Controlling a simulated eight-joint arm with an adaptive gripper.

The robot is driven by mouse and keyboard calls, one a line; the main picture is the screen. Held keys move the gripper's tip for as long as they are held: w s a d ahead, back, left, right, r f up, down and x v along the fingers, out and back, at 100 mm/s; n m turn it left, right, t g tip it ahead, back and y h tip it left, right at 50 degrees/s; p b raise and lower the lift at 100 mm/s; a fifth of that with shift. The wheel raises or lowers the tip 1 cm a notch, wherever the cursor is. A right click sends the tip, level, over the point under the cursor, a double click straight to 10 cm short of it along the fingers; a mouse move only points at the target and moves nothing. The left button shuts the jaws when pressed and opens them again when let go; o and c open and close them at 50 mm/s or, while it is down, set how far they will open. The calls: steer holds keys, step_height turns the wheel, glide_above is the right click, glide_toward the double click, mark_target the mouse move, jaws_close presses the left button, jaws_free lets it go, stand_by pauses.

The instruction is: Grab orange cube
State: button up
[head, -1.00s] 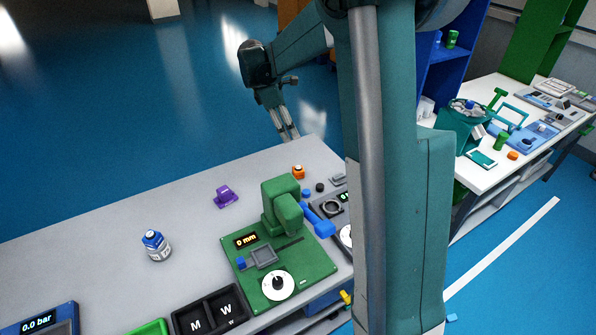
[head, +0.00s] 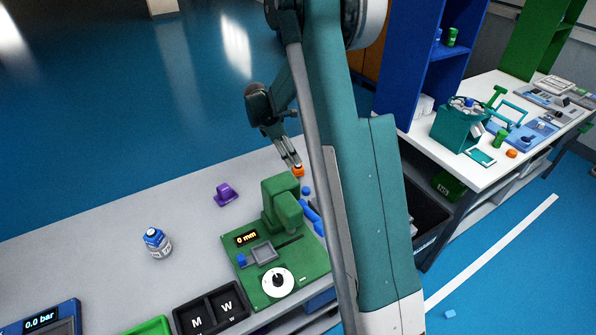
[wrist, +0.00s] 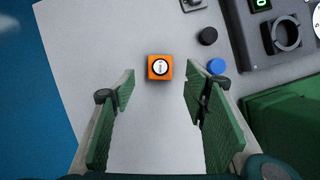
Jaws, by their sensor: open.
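The orange cube (wrist: 160,67) sits on the grey table with a round white mark on its top, centred ahead of my jaws in the wrist view. In the head view the orange cube (head: 298,171) is at the table's far edge, partly hidden by my fingers. My gripper (wrist: 155,90) is open and empty, its green-padded fingers on either side of the line to the cube. In the head view my gripper (head: 295,168) points down at the cube. The wrist view shows the cube beyond the fingertips, not between them.
A blue round cap (wrist: 217,66) and a black round cap (wrist: 207,36) lie right of the cube. A green machine (head: 281,205) stands close by at the lower right. A purple piece (head: 226,195) lies to the left. The table left of the cube is clear.

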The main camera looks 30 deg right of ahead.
mark_target(298, 166)
steer(key=shift+f, duration=0.25)
steer(key=shift+x, duration=1.2)
steer(key=shift+f, duration=0.1)
steer(key=shift+b+x, duration=0.65)
steer(key=shift+x, duration=1.85)
steer(key=shift+d, duration=0.1)
steer(key=shift+c, duration=0.5)
steer(key=c, duration=0.9)
